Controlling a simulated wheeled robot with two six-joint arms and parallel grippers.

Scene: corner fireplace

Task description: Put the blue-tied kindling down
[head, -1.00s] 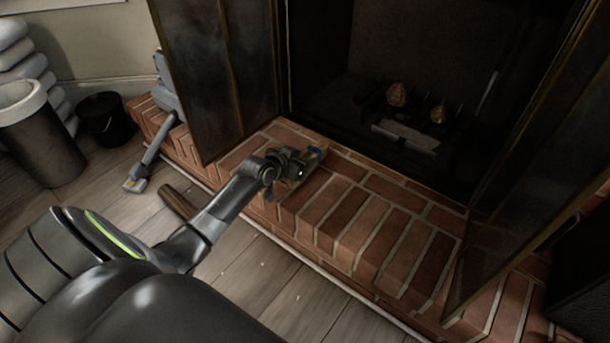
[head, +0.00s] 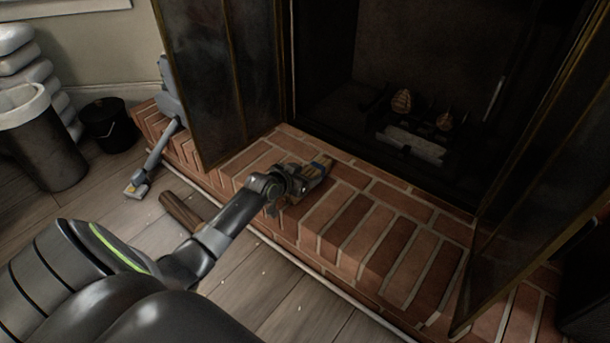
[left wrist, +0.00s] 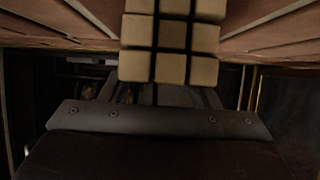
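The blue-tied kindling (head: 311,171) is a small bundle of pale sticks with a blue tie, low at the brick hearth's surface in front of the firebox. I cannot tell whether it touches the bricks. In the left wrist view the kindling (left wrist: 172,40) shows its square tan stick ends, close up at the top. My left gripper (head: 296,182) is at the bundle and appears closed on it; its fingertips are largely hidden. My right gripper is not in view.
The brick hearth (head: 352,222) has clear room right of the bundle. Open fireplace doors stand left (head: 222,80) and right (head: 530,190). A grate with pale logs (head: 415,143) is inside. A brown log (head: 181,211), a black bucket (head: 108,125) and a vacuum cleaner (head: 165,140) are at left.

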